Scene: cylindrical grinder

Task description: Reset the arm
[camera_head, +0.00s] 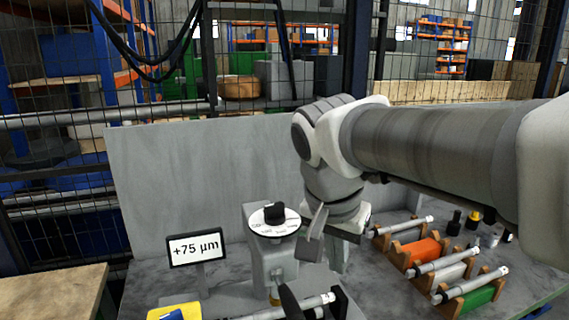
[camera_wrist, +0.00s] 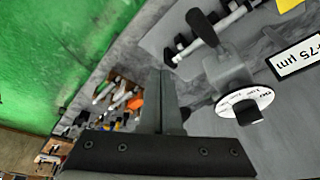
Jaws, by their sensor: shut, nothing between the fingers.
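My arm reaches in from the right in the head view and bends down. My gripper (camera_head: 338,256) points down just right of the grinder's dial, above the grey bench. In the wrist view my gripper (camera_wrist: 165,78) has its two grey fingers together, with nothing between them. The grinder's white dial with a black knob (camera_head: 275,217) stands on a grey housing; the dial also shows in the wrist view (camera_wrist: 243,106). A dark-handled lever (camera_head: 290,301) is in front of the housing. Whether my gripper touches the housing cannot be told.
A "+75 µm" sign (camera_head: 195,248) stands left of the dial. An orange cradle (camera_head: 420,252) and a green cradle (camera_head: 478,297) with metal shafts are at right. A grey panel (camera_head: 180,175) stands behind. A yellow object (camera_head: 175,312) is at the front left.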

